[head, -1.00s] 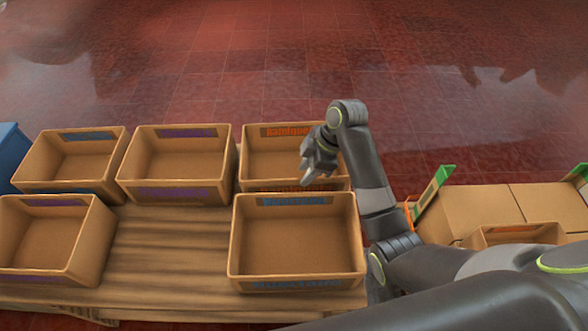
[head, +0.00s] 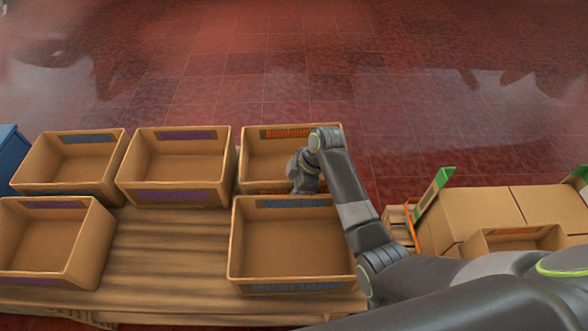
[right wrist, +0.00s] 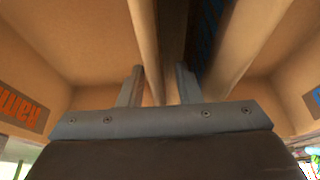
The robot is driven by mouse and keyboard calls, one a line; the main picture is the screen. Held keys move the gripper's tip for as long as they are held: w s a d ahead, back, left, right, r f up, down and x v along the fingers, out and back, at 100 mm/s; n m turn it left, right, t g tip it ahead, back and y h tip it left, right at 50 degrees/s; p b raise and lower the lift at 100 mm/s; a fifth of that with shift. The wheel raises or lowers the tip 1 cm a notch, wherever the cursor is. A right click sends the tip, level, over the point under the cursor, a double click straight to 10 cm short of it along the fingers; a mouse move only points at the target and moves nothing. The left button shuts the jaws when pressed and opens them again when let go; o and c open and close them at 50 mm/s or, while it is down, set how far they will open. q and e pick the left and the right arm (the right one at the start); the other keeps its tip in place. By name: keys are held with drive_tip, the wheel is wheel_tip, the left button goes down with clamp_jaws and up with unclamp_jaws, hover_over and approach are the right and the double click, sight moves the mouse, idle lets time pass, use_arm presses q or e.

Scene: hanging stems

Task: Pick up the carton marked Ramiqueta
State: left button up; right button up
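The carton with orange lettering (head: 246,150), partly readable as Ramiqueta, stands open-topped and empty-looking at the back right of the wooden platform. My right gripper (head: 303,188) is over its near wall, and my arm hides its right part. In the right wrist view my right gripper (right wrist: 160,84) has its two fingers apart. The rim of a carton wall (right wrist: 148,45) runs between them, with the orange label (right wrist: 20,108) at the left. I cannot tell whether the fingers touch the wall. My left gripper is not in view.
A blue-lettered carton (head: 236,240) stands close in front, separated by a narrow gap. Other open cartons (head: 180,195) stand to the left on the wooden platform (head: 165,255). Closed brown boxes (head: 480,212) with green corner pieces (head: 435,190) are at the right.

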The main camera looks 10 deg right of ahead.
clamp_jaws()
drive_tip(key=shift+w+r, duration=0.1)
idle(1.2)
